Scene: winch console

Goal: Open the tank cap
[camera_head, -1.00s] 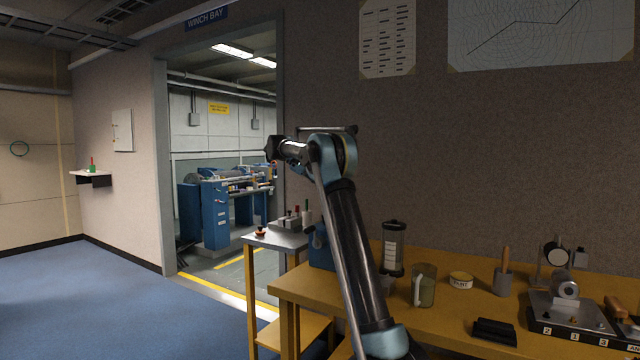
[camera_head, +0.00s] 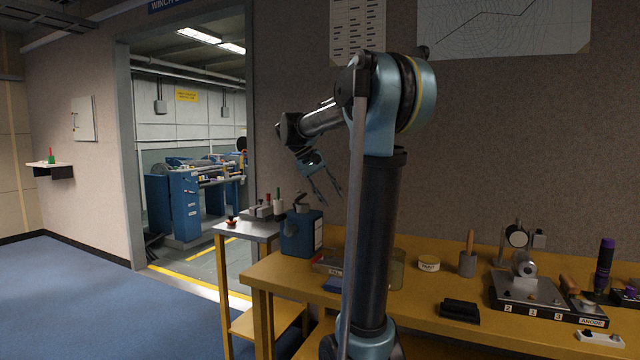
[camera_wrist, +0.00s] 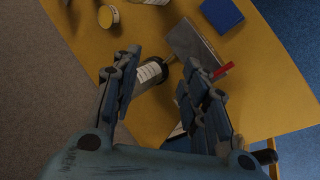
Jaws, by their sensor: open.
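A blue tank (camera_head: 297,240) with a white label on its right side stands at the left end of the yellow workbench. A dark fitting (camera_head: 300,203) sits on its top; I cannot tell whether this is the cap. My gripper (camera_head: 331,198) hangs open and empty, above and right of the tank, pointing down. The tank is mostly hidden behind my gripper in that view.
A blue pad (camera_wrist: 222,14), a grey box (camera_wrist: 193,48) and a yellow tin (camera_wrist: 108,17) lie on the bench. A side stand (camera_head: 247,229) with a lever box (camera_head: 263,213) is left of the tank. My arm hides part of the bench.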

